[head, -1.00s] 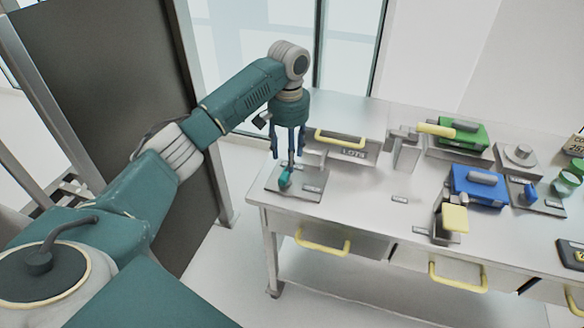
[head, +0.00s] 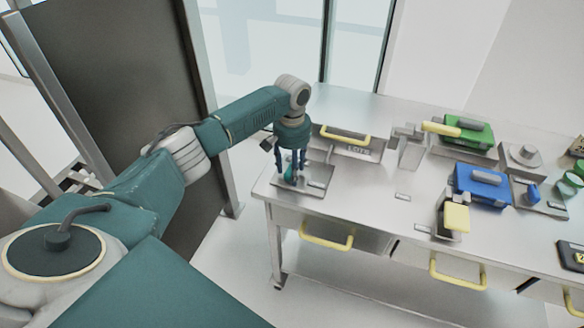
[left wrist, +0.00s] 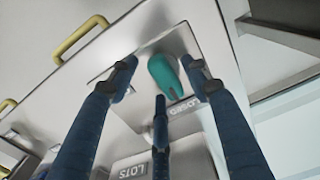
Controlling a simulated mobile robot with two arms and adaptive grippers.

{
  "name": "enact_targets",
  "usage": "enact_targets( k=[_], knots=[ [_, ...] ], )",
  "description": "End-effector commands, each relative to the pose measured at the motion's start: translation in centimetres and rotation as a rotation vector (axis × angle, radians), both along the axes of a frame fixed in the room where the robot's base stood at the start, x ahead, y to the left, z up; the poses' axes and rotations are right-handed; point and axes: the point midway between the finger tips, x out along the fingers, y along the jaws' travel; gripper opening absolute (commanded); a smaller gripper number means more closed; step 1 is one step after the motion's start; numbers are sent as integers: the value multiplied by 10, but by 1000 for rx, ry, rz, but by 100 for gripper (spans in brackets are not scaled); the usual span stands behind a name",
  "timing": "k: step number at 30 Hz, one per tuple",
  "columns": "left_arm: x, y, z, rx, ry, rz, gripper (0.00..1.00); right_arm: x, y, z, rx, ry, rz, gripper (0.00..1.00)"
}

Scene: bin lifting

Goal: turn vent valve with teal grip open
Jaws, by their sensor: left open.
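The teal grip (head: 290,174) of the vent valve stands on a grey plate (head: 318,184) at the near left corner of the bench. It also shows in the left wrist view (left wrist: 165,76), lying between the fingers. My left gripper (head: 289,178) points down over the valve with its blue fingers spread around the grip. In the left wrist view my left gripper (left wrist: 160,85) is open, and I cannot tell whether any finger touches the grip. A label sits on the plate beside the grip. My right gripper is not in view.
A grey bin marked LOTS (head: 357,151) with a yellow handle stands just behind the valve. Farther right are a green block (head: 468,132), a blue block (head: 481,186) and a yellow-padded clamp (head: 456,217). Drawers with yellow handles (head: 327,240) run along the front.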

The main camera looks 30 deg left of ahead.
Motion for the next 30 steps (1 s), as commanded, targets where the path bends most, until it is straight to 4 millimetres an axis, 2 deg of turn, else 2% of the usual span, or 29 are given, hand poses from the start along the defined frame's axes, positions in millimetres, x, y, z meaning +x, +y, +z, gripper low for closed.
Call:
enact_targets(
  k=[6, 12, 13, 23, 30],
  knots=[
    [0, 0, -1, 0, 0, 0, 46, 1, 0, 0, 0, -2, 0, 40],
    [0, 0, 0, 0, 0, 0, 6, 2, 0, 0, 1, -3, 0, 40],
    [0, 0, 0, 0, 0, 0, 2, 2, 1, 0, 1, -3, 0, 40],
    [0, 0, 1, 0, 0, -35, 2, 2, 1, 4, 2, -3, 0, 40],
    [-1, 0, 3, -1, 1, -167, 2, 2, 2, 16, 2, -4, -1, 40]
  ],
)
